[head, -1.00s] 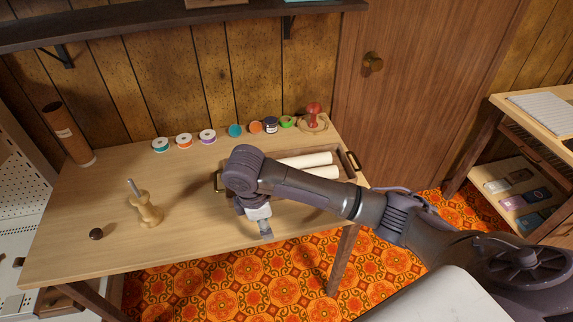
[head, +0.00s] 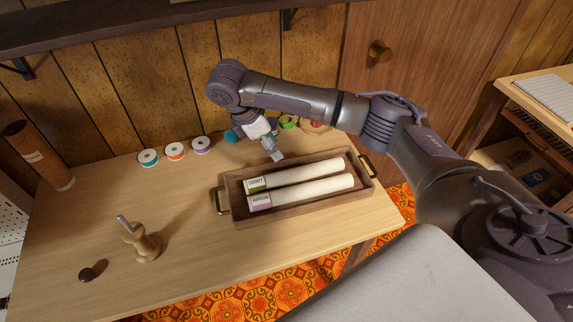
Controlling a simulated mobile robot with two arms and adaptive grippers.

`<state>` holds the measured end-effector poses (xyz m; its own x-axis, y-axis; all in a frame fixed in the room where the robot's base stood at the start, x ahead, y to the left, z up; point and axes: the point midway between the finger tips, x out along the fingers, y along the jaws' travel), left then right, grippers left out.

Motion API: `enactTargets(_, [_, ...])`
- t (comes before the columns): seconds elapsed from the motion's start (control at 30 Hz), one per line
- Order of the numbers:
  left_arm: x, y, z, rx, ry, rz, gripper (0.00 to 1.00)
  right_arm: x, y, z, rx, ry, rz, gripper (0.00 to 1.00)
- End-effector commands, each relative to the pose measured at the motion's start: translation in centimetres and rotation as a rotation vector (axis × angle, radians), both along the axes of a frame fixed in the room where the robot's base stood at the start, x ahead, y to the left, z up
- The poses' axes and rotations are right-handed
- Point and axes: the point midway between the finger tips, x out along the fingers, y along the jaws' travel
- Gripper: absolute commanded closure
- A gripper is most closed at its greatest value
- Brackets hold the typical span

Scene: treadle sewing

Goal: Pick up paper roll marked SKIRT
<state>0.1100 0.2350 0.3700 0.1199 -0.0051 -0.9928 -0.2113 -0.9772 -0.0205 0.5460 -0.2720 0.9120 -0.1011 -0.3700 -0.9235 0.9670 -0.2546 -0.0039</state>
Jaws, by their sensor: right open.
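Two white paper rolls lie side by side in a wooden tray with handles (head: 228,181) on the table. The far paper roll (head: 305,171) has a green-edged label whose small print seems to read SKIRT. The near paper roll (head: 315,190) has a pink-edged label that I cannot read surely. My right gripper (head: 275,154) is open, points down and sits above the tray's far left side, just beyond the labelled end of the far roll. It is apart from both rolls. My left gripper is out of view.
A wooden spindle stand (head: 146,245), a small dark knob (head: 86,275) and a brown tube (head: 40,158) are on the left. The table's front is clear.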

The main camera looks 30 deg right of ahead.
Motion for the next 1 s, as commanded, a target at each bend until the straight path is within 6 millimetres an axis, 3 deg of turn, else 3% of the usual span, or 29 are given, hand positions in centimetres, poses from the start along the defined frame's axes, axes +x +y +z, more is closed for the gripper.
enactTargets(0.13, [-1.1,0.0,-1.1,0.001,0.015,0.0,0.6,-0.4,-1.0,-2.9,0.0,0.005,-0.003,0.51])
enactTargets(0.4, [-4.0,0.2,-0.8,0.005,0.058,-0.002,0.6,-0.8,-2.7,-6.7,-0.001,0.003,-0.002,0.51])
enactTargets(0.63, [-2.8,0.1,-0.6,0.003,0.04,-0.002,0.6,-1.0,-3.5,-8.2,-0.002,0.002,-0.003,0.51])
enactTargets(0.8, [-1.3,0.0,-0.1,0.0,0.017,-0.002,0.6,-1.4,-4.8,-10.4,-0.003,0.003,-0.003,0.51])
enactTargets(1.0, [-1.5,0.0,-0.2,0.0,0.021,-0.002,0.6,-1.5,-5.4,-12.1,-0.001,0.0,-0.001,0.51])
